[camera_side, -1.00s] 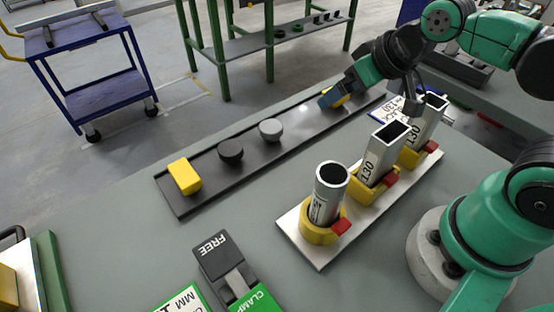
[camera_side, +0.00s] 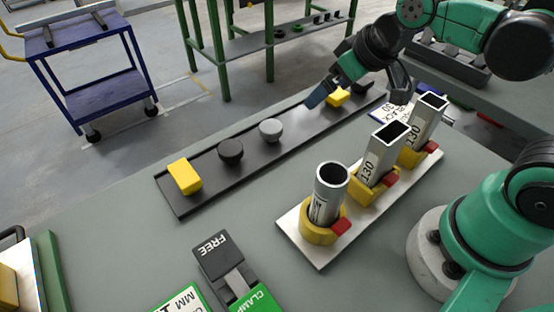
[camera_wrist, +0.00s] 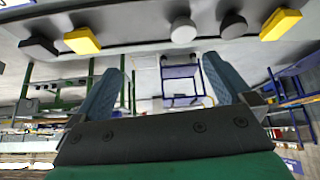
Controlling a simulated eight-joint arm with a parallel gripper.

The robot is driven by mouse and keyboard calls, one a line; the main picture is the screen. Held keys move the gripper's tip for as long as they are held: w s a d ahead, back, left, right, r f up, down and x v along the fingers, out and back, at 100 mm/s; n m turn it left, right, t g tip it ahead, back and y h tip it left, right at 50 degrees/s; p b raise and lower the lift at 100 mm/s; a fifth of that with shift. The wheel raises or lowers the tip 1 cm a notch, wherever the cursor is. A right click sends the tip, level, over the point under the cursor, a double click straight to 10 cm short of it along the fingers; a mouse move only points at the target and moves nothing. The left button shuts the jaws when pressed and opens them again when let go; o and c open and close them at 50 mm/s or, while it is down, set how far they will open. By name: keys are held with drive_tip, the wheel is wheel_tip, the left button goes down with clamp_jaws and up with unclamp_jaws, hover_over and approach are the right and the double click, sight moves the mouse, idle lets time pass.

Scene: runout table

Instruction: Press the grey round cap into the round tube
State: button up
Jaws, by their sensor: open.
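The grey round cap (camera_side: 271,130) sits on a long dark strip, beside a black round cap (camera_side: 231,151). In the wrist view the grey cap (camera_wrist: 183,30) lies past the fingertips, just left of the black cap (camera_wrist: 233,25). The round tube (camera_side: 330,185) stands slightly tilted, open end up, in a yellow holder (camera_side: 318,233) with a red block. My gripper (camera_side: 314,98) is above the strip, to the right of the grey cap and apart from it. In the wrist view my gripper (camera_wrist: 165,75) has its two blue fingers wide apart with nothing between them.
The dark strip (camera_side: 212,189) also carries a yellow block (camera_side: 184,176) at its near end, and another yellow block (camera_side: 338,96) and a black block (camera_side: 364,86) beyond my gripper. Two rectangular tubes (camera_side: 383,150) stand behind the round tube. A clamp (camera_side: 228,270) stands at the front.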

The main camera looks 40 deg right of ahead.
sight(271, 126)
drive_tip(key=w+a+f+n, duration=0.1)
drive_tip(key=w+f, duration=0.1)
drive_tip(key=w+a+f+n+g+y, duration=0.1)
drive_tip(key=w+f+n, duration=0.1)
drive_tip(key=w, duration=0.1)
drive_tip(key=w+a+f+n+g, duration=0.1)
drive_tip(key=w+f+n, duration=0.1)
drive_tip(key=shift+w+a+f+y, duration=0.2)
drive_tip(key=shift+w+f+y, duration=0.05)
drive_tip(key=shift+f+y, duration=0.15)
drive_tip(key=shift+w+a+f+g, duration=0.2)
drive_tip(key=shift+f+g, duration=0.1)
drive_tip(key=shift+f, duration=0.15)
drive_tip(key=shift+x, duration=2.65)
drive_tip(key=c, duration=1.3)
drive_tip(key=shift+c, duration=0.2)
drive_tip(key=shift+r, duration=0.1)
